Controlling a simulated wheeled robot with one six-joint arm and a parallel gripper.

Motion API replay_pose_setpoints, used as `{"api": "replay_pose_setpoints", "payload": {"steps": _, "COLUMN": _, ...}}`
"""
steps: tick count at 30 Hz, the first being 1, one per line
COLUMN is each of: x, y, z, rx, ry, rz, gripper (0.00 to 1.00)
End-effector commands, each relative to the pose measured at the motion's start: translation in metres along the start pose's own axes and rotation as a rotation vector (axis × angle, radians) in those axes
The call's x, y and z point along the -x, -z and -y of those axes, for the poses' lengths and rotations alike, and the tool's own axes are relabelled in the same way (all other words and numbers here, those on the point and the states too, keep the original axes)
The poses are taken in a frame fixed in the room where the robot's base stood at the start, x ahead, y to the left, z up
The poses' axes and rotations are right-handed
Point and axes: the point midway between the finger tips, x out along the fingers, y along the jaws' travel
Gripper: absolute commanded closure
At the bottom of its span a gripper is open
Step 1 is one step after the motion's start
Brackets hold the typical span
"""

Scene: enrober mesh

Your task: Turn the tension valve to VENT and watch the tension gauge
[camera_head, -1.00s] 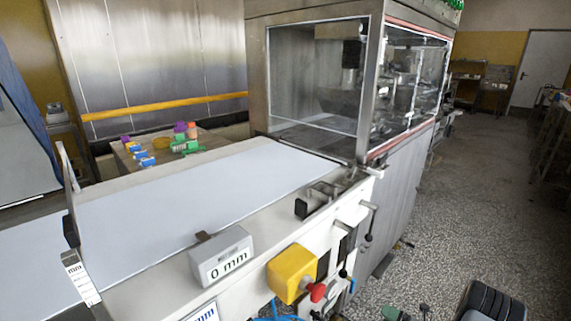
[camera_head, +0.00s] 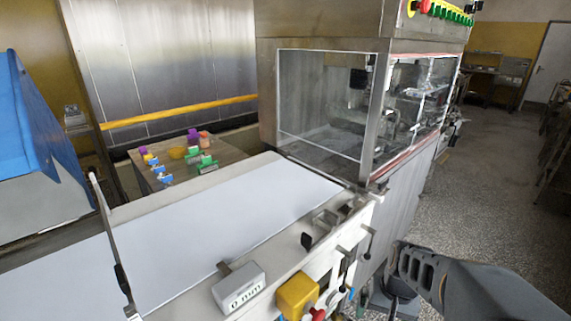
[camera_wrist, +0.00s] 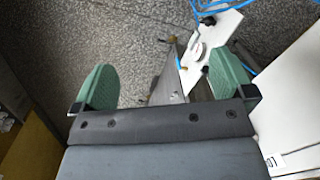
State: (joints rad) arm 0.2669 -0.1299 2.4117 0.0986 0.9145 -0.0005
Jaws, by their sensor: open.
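I cannot make out a part marked VENT or a tension gauge in either view. The conveyor's front panel carries a yellow box (camera_head: 297,295) with a red knob (camera_head: 318,314) and several small dark levers to its right. Which of these is the tension valve I cannot tell. My gripper (camera_wrist: 163,82) shows in the wrist view as two green finger pads held wide apart, with nothing between them. It points toward the speckled floor and a white, blue-edged part. In the head view my arm is at the lower right, beside the panel's right end.
A white belt (camera_head: 230,230) runs to a glass-sided machine (camera_head: 330,105). A low table (camera_head: 215,172) with coloured pieces stands behind. Open floor (camera_head: 480,220) lies at the right. A blue cable (camera_wrist: 185,12) shows in the wrist view.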

Motion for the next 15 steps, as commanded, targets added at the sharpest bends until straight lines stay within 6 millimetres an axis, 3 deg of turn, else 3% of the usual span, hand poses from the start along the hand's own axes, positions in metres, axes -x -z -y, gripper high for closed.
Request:
{"api": "replay_pose_setpoints", "payload": {"steps": 1, "x": 0.034, "y": -0.008, "z": 0.009, "rx": 0.076, "ry": -0.025, "rz": -0.065, "gripper": 0.0}}
{"api": "replay_pose_setpoints", "payload": {"steps": 6, "x": 0.093, "y": -0.028, "z": 0.03, "rx": 0.229, "ry": -0.061, "rz": -0.219, "gripper": 0.0}}
{"api": "replay_pose_setpoints", "payload": {"steps": 12, "x": 0.14, "y": -0.041, "z": 0.054, "rx": 0.318, "ry": -0.035, "rz": -0.34, "gripper": 0.0}}
{"api": "replay_pose_setpoints", "payload": {"steps": 15, "x": 0.149, "y": -0.044, "z": 0.06, "rx": 0.342, "ry": -0.028, "rz": -0.36, "gripper": 0.0}}
